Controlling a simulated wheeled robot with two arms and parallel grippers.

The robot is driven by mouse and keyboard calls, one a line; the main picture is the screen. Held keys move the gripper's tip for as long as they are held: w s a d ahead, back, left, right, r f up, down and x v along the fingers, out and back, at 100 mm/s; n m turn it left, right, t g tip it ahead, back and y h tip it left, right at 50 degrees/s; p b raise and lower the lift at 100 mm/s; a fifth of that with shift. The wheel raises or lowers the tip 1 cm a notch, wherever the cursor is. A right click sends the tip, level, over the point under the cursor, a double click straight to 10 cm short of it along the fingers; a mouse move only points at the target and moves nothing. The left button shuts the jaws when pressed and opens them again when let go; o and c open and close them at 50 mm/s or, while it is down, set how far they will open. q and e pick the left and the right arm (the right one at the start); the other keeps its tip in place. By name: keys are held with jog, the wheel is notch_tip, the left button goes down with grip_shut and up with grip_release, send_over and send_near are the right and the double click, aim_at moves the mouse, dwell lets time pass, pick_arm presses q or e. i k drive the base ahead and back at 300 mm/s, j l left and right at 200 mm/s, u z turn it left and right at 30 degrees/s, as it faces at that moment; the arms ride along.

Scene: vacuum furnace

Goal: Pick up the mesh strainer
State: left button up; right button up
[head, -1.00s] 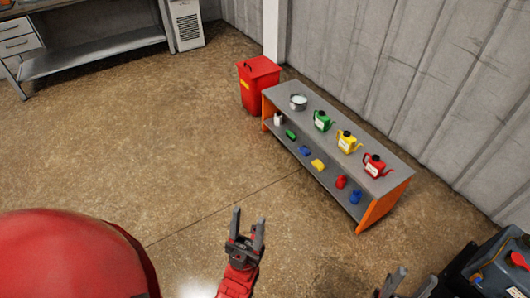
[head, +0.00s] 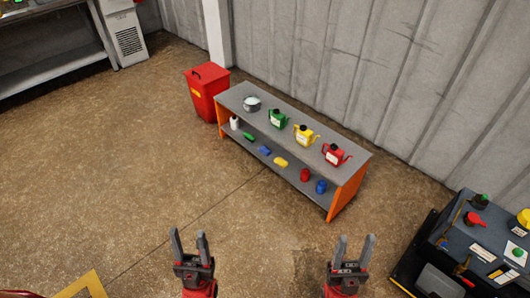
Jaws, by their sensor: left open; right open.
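What looks like the mesh strainer (head: 252,103), a small round pale metal bowl shape, sits at the far left end of the top of a low grey and orange bench (head: 232,96). It is too small to make out any mesh. My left gripper (head: 189,243) is open and empty at the bottom of the head view, over bare floor. My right gripper (head: 355,248) is open and empty to its right. Both are well apart from the bench and the strainer.
A red bin (head: 207,92) stands left of the bench. A dark cart (head: 470,245) is at right. Floor before the bench is clear.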

aim_at(482, 200)
jog(key=z, duration=1.7)
jog(key=u, duration=1.9)
jog(key=z, duration=1.9)
